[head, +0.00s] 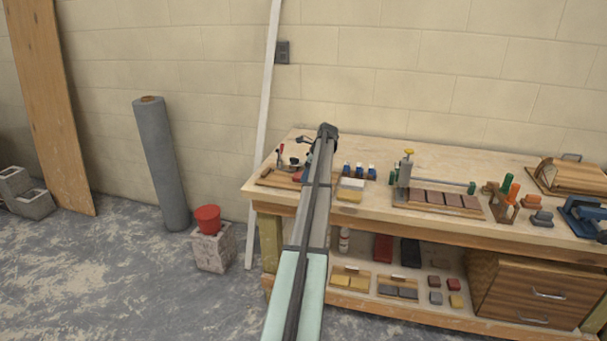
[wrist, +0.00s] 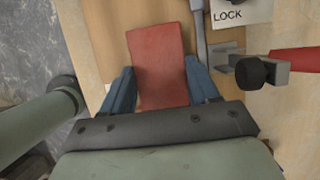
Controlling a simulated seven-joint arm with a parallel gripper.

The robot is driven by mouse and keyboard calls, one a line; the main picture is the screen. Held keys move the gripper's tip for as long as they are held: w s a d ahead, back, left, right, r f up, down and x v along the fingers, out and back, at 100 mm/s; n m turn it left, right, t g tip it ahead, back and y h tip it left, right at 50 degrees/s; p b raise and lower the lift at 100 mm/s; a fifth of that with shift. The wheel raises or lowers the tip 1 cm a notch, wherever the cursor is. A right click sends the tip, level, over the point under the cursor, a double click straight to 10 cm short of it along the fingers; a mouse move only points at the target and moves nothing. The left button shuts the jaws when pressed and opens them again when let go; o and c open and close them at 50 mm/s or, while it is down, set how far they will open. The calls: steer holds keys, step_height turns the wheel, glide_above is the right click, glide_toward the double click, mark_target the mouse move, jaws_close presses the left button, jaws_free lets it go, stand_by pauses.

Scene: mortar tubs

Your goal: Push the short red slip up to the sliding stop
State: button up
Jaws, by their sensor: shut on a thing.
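The short red slip (wrist: 160,58) lies on a pale wooden board between the two blue fingers of my gripper (wrist: 160,76). The fingers are shut on its near part, one at each side, and its far end sticks out past the fingertips. In the head view my arm reaches over the left end of the bench and hides most of the gripper and slip. I cannot make out the sliding stop for sure. A grey bar (wrist: 201,42) runs along the right of the slip, beside a white plate (wrist: 240,12) marked LOCK.
A toggle clamp with a black knob (wrist: 254,72) and red handle (wrist: 296,61) stands close right of my gripper.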

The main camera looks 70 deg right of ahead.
steer(key=shift+s, duration=0.1)
steer(key=o, duration=1.2)
steer(key=shift+o, duration=0.3)
steer(key=shift+d, duration=0.1)
steer(key=shift+r, duration=0.15)
steer(key=v, duration=1.3)
steer(key=shift+s+r, duration=0.2)
